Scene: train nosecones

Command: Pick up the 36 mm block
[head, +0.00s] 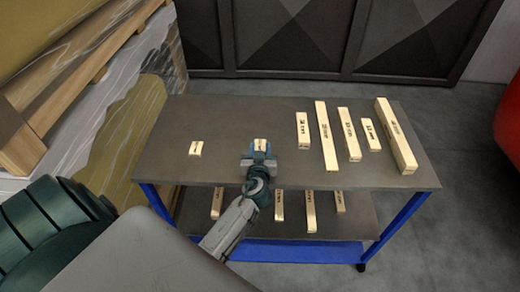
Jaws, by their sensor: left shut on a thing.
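My left gripper (259,158) is over the upper shelf of the cart, left of its middle. It is shut on a small pale wooden block (260,144), whose top end shows between the fingers. Whether this block still touches the shelf I cannot tell. Another small pale block (196,148) with a dark mark lies on the shelf to the left of the gripper. The printed sizes are too small to read, so I cannot tell which block is 36 mm. My right gripper is not in view.
Several longer labelled wooden blocks, such as the long one (326,135) and the thick one (396,137), lie on the right of the grey cart top (226,122). More blocks (310,212) lie on the lower shelf. Stacked pallets (75,75) stand at left.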

